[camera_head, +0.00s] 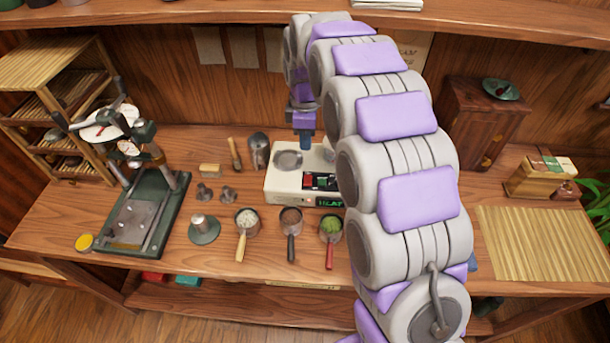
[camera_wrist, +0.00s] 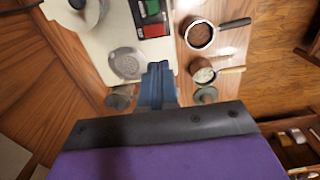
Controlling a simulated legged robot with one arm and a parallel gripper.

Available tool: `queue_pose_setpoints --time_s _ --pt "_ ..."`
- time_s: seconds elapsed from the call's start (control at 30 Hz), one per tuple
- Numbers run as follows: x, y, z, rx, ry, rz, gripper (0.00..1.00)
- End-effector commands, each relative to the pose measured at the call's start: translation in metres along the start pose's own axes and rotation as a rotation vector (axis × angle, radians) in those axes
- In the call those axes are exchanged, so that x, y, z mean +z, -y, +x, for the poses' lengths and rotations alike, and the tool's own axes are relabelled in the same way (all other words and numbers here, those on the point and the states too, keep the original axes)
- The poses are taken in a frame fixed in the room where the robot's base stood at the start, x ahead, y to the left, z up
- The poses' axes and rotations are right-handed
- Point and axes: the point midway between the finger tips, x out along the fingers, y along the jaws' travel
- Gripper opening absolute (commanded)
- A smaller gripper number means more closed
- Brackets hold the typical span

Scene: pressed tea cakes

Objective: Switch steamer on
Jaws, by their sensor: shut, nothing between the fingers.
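The steamer (camera_head: 285,183) is a cream box in the middle of the table, with a round metal plate on its top left. Its dark panel has a red button (camera_head: 308,182) and a green button (camera_head: 322,181), above a green HEAT display (camera_head: 331,202). My arm hides its right side. In the wrist view, the steamer (camera_wrist: 100,38) is at the top, with the green button (camera_wrist: 152,8) and red button (camera_wrist: 155,30) at its edge. My gripper (camera_head: 304,142) is shut and empty, above the back of the steamer; its blue fingers (camera_wrist: 159,68) point near the round plate.
Several handled pans, including one with green leaves (camera_head: 331,227), stand in front of the steamer. A dark green press (camera_head: 145,215) stands left. A metal canister (camera_head: 258,150) and a brush (camera_head: 235,153) are behind it. A bamboo mat (camera_head: 540,245) lies at right.

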Motion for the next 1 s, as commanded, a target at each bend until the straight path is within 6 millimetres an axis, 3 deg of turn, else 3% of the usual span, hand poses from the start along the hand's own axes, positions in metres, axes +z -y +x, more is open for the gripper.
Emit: queue_pose_setpoints --time_s 1.0 --pt "-0.001 -0.015 -0.005 0.001 0.000 0.003 0.00"
